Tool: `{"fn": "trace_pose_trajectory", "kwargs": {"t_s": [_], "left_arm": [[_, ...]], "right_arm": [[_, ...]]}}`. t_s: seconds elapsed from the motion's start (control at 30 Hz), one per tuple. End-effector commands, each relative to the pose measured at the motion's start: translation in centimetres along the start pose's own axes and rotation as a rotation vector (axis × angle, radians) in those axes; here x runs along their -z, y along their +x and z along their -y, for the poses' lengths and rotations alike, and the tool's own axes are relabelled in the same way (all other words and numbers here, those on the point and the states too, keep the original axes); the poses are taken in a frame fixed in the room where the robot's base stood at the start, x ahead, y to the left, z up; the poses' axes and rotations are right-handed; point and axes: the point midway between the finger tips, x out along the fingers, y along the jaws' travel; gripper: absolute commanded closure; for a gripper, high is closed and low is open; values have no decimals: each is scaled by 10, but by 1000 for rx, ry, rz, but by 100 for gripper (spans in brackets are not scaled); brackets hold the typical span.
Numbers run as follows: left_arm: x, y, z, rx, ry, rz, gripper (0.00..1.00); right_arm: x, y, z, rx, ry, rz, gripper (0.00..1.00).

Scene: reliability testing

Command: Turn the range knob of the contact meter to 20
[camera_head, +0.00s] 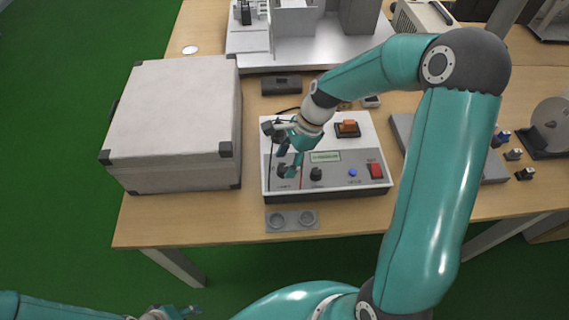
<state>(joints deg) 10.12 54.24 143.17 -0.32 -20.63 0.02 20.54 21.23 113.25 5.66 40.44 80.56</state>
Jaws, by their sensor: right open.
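The contact meter (340,190) is a light grey box with a sloped front, standing on the wooden table. Its front has a small greenish display (325,156), two black knobs, a blue button (352,172) and a red switch (375,170). One knob (316,174) is in clear view; the other knob (284,171) is at the left, partly hidden by my gripper. I cannot read the labels or knob settings. My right gripper (289,162) is open, pointing down at the left knob; contact cannot be told. My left gripper (172,313) is at the bottom edge, away from the table.
A large pale case (175,120) stands close to the left of the meter. An orange-topped part (347,127) sits on the meter's back. A flat grey block (495,168) and small connectors are at right.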

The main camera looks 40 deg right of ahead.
Motion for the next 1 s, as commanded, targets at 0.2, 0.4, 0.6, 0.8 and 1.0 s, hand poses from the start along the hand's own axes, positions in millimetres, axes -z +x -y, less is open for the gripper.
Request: {"fn": "trace_pose_trajectory", "kwargs": {"t_s": [0.2,0.4,0.6,0.8,1.0], "left_arm": [[0,0,0,0,0,0,60],[0,0,0,0,0,0,60],[0,0,0,0,0,0,60],[0,0,0,0,0,0,60],[0,-1,0,0,0,0,60]], "right_arm": [[0,18,0,0,1,0,41],[0,20,0,1,1,0,41],[0,19,0,1,2,0,56],[1,19,0,1,2,0,89],[1,19,0,1,0,0,100]]}}
